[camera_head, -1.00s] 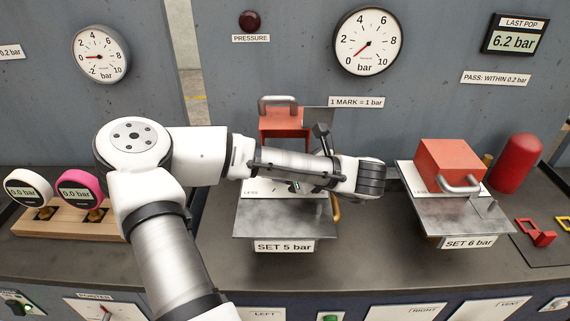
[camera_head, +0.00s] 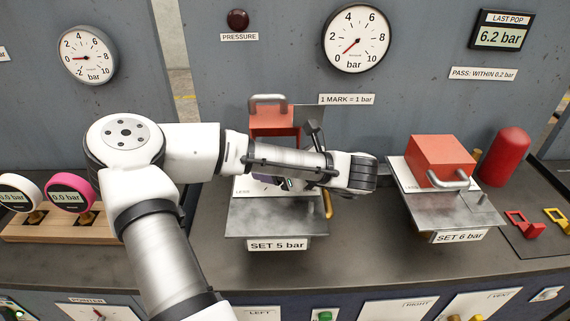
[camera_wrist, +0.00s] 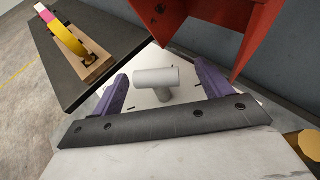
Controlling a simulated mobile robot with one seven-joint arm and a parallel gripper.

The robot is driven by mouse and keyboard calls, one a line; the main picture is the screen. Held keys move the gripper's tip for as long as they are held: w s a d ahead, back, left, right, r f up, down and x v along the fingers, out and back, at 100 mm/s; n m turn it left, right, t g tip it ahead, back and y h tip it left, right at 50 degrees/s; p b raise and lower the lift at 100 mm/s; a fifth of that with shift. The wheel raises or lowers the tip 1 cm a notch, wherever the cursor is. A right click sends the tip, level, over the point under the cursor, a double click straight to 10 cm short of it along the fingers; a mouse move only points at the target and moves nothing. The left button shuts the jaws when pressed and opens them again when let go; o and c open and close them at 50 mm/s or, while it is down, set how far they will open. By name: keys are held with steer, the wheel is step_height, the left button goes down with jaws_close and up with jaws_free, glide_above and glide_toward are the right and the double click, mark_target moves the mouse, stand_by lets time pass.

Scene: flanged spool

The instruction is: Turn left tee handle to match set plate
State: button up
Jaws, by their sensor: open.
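The grey tee handle (camera_wrist: 157,79) stands on a white dial face (camera_wrist: 142,99) in the wrist view. My gripper (camera_wrist: 160,72) is open, with one purple finger on each side of the tee's crossbar. I see no clear contact with it. In the head view my arm hides the tee and most of the dial. The left set plate, reading SET 5 bar (camera_head: 277,244), hangs at the front of the left station's metal shelf (camera_head: 275,222). A strip of the dial with the word LESS shows there.
A red block with a grey handle (camera_head: 273,121) stands behind the left tee; its red underside (camera_wrist: 225,30) is close in the wrist view. The right station (camera_head: 445,213) reads SET 6 bar. A red cylinder (camera_head: 506,157) stands right. Round gauges in a wooden rack (camera_head: 50,230) stand left.

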steer(key=b+v, duration=0.2)
steer(key=v, duration=0.6)
steer(key=p+v, duration=0.4)
steer(key=p, duration=0.1)
steer(key=shift+w+a+r, duration=0.1)
steer(key=shift+r, duration=0.25)
steer(key=shift+s+d+r+p, duration=0.1)
steer(key=shift+s+d+p, duration=0.55)
steer(key=shift+p, duration=0.35)
